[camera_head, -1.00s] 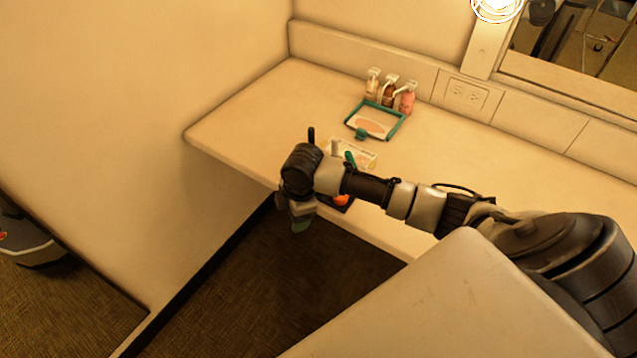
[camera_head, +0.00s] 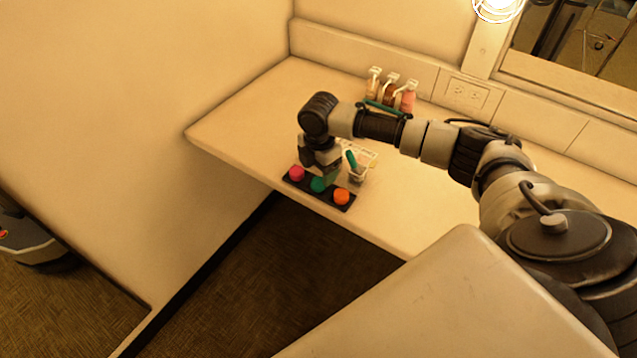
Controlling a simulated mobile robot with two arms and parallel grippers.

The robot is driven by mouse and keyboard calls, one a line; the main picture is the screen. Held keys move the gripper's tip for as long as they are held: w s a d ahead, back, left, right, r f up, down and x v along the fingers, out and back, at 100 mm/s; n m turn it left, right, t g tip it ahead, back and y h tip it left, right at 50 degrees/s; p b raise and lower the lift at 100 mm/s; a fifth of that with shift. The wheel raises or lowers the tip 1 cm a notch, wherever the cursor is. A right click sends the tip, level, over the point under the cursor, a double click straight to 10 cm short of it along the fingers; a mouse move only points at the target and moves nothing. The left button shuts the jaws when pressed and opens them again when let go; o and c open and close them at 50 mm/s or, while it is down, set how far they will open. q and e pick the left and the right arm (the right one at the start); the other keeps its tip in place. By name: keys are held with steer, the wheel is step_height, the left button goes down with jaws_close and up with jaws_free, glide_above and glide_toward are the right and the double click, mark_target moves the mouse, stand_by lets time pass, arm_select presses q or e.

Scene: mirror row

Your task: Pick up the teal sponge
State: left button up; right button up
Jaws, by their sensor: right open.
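The teal sponge (camera_head: 318,185) is a small round piece in the middle of a black tray (camera_head: 333,203) at the front edge of the counter. A pink round sponge (camera_head: 297,173) sits to its left and an orange one (camera_head: 342,196) to its right. My right gripper (camera_head: 328,175) points down just behind and above the teal sponge, close to it in the picture. It is open, and I cannot tell whether it touches anything. My left gripper is not in view.
Right behind the tray stands a small cup (camera_head: 356,174) with a teal-handled item. Several pump bottles (camera_head: 391,93) stand by the back wall. A teal-framed mirror is mostly hidden by my right arm. The counter's left end (camera_head: 235,120) is clear.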

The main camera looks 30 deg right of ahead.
mark_target(319, 180)
steer(key=f, duration=0.4)
steer(key=shift+w+f, duration=0.25)
steer(key=shift+f, duration=0.05)
steer(key=shift+c, duration=0.2)
steer(key=c, duration=0.9)
